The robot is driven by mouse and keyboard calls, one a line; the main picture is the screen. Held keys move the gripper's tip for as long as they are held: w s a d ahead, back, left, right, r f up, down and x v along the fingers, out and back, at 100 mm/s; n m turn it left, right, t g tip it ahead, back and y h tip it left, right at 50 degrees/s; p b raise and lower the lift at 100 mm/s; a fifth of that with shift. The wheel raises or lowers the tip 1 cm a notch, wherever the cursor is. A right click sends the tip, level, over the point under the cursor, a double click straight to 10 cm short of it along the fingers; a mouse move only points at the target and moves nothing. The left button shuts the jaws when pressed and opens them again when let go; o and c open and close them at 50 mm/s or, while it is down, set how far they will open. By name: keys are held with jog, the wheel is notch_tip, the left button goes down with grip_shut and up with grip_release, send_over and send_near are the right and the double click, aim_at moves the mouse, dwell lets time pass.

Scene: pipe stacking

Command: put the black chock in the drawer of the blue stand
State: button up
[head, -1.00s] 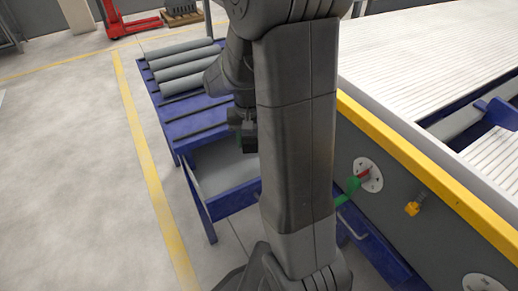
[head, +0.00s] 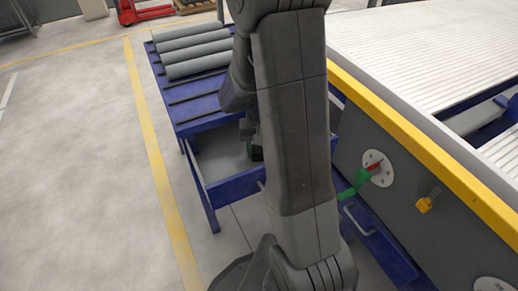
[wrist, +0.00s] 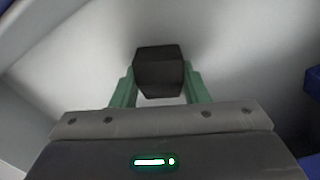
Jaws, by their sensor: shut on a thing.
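The black chock (wrist: 160,72) is between the two green fingers of my gripper (wrist: 160,88), which is shut on it. In the head view the gripper (head: 249,138) hangs over the open drawer (head: 232,186) of the blue stand (head: 205,120), near its right part. The chock shows there as a dark lump (head: 256,153), partly hidden by my arm. In the wrist view the drawer's pale floor lies behind the chock. I cannot tell whether the chock touches that floor.
Several grey pipes (head: 195,50) lie on top of the stand. Open floor (head: 80,170) lies to the left.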

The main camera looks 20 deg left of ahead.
jog(key=shift+f, duration=0.15)
jog(key=o, duration=1)
notch_tip(320, 180, up, 12)
jog(key=p, duration=0.3)
jog(key=shift+r, duration=0.25)
